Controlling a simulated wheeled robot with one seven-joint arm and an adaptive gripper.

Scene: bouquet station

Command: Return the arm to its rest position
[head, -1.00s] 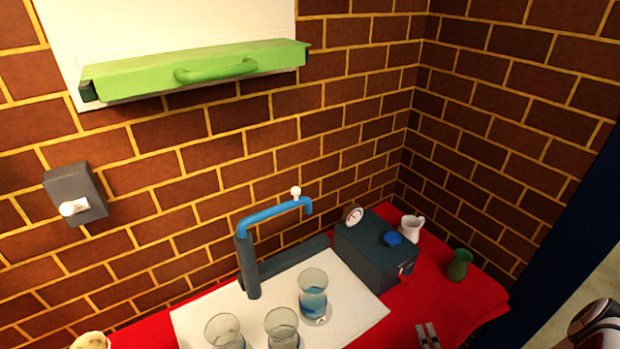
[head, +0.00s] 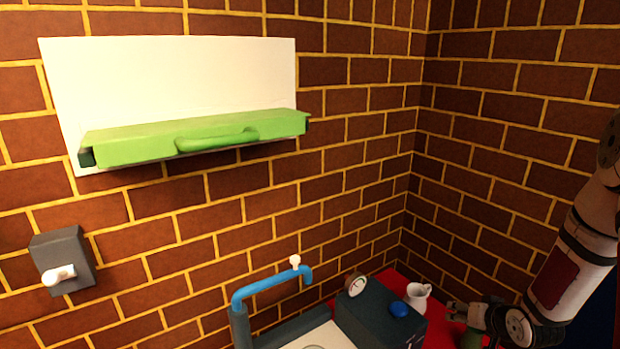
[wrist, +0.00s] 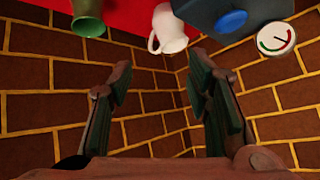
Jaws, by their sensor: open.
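My gripper (head: 470,316) is at the lower right of the head view, with my arm rising to the right edge. In the wrist view my gripper (wrist: 160,85) shows two dark green fingers spread apart with nothing between them. Beyond the fingers are the brick walls and their corner. A white jug (head: 418,296) stands just left of the gripper in the head view; it also shows at the top of the wrist view (wrist: 168,30). A green jug (wrist: 88,18) is at the top left of the wrist view. In the head view the gripper partly covers it.
A dark box (head: 372,318) with a blue knob (head: 399,309) and a round gauge (head: 355,284) sits on the red table (wrist: 130,12). A blue tap (head: 270,281) stands left. A green-handled shelf (head: 200,140) and a grey switch box (head: 62,262) are on the wall.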

